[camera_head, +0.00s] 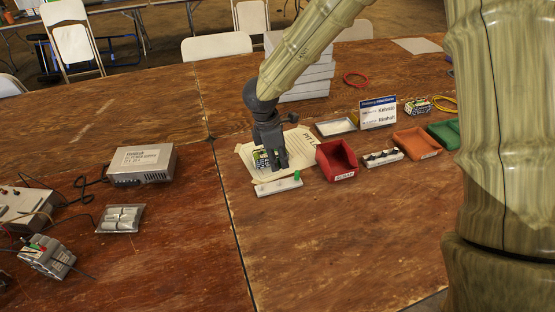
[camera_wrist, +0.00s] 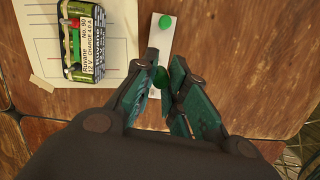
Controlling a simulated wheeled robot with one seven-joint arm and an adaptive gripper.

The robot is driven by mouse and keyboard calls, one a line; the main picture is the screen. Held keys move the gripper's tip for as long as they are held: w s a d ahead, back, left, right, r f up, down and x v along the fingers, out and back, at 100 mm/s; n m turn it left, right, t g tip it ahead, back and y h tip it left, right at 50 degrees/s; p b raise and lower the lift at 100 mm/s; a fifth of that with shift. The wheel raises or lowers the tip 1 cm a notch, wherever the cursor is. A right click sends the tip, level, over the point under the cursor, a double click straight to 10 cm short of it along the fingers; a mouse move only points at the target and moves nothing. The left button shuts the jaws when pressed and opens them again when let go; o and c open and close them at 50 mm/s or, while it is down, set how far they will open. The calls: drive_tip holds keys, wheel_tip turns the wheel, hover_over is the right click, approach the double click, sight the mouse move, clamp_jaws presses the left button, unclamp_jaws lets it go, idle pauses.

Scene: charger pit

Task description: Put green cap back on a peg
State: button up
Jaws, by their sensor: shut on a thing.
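My gripper (camera_head: 276,168) points down at the paper sheet's near edge, by the white peg strip (camera_head: 278,187). In the wrist view its fingers (camera_wrist: 166,78) are closed on a green cap (camera_wrist: 160,77), above the white strip (camera_wrist: 154,112). Whether the held cap touches a peg I cannot tell. A second green cap (camera_wrist: 165,22) sits at the strip's far end in that view, and it shows at the right end in the head view (camera_head: 297,174). The pegs under my gripper are hidden.
A green charger unit (camera_wrist: 101,44) lies on the paper sheet (camera_wrist: 48,52), close beside my gripper. A red bin (camera_head: 337,161), an orange bin (camera_head: 416,143) and a sign (camera_head: 378,113) stand to the right. A grey power supply (camera_head: 141,164) is at left. The front wooden table (camera_head: 330,250) is clear.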

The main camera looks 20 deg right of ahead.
sight(278, 185)
drive_tip(key=shift+f, duration=0.2)
drive_tip(key=shift+f+b, duration=1.85)
drive_tip(key=shift+f, duration=1.4)
drive_tip(key=shift+f, duration=0.2)
idle(0.3)
drive_tip(key=o, duration=0.7)
drive_tip(key=shift+o, duration=0.5)
drive_tip(key=shift+o, duration=0.7)
drive_tip(key=shift+r, duration=0.1)
drive_tip(key=shift+r+p, duration=2.85)
drive_tip(key=shift+r, duration=0.85)
